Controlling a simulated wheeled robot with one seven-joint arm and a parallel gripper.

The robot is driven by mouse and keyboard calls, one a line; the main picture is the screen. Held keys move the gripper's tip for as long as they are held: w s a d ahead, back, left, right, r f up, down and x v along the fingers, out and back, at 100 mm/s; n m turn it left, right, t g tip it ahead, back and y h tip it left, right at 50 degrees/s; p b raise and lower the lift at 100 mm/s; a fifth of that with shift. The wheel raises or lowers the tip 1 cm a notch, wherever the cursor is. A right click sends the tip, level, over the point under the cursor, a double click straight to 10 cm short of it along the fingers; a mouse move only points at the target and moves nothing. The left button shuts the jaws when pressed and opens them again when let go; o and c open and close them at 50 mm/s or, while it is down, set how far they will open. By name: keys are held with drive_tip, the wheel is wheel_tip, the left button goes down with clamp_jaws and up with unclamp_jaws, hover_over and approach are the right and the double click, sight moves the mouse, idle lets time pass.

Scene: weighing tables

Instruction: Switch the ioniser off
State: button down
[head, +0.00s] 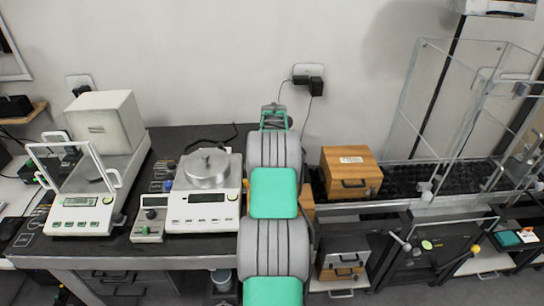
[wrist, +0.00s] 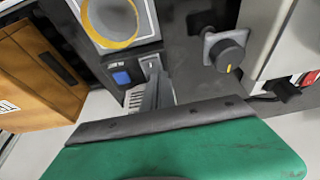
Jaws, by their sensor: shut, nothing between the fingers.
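In the wrist view my gripper (wrist: 156,88) shows as narrow grey fingers, closed together, beyond its green body. The fingertips are in front of a dark unit with a ringed round face (wrist: 112,22), a small blue patch (wrist: 121,77) and pale slats. A black knob (wrist: 228,52) with a yellow mark is to their right, apart from them. I cannot tell for sure which part is the ioniser or its switch. In the head view my arm covers the middle of the bench and hides my fingertips and what lies under them.
A wooden box (wrist: 40,75) is left in the wrist view; a red switch (wrist: 311,78) is at the right edge. In the head view, a balance (head: 205,212) stands left of my arm, with a small meter (head: 150,218) beside it. A wooden drawer box (head: 350,172) stands right.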

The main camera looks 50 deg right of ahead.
drive_tip(key=shift+w+f+b, duration=0.15)
drive_tip(key=shift+f+b, duration=0.15)
drive_tip(key=shift+b, duration=0.25)
drive_tip(key=shift+s+a+f, duration=0.1)
drive_tip(key=shift+s+f, duration=0.05)
drive_tip(key=shift+s, duration=0.15)
drive_tip(key=shift+s+a+f, duration=0.1)
drive_tip(key=shift+s+a, duration=0.35)
drive_tip(key=shift+a, duration=0.1)
drive_tip(key=shift+r, duration=0.45)
wheel_tip(320, 180, up, 4)
drive_tip(key=shift+f+p, duration=0.15)
drive_tip(key=shift+p, duration=0.75)
drive_tip(key=b+v, duration=0.2)
drive_tip(key=v, duration=0.8)
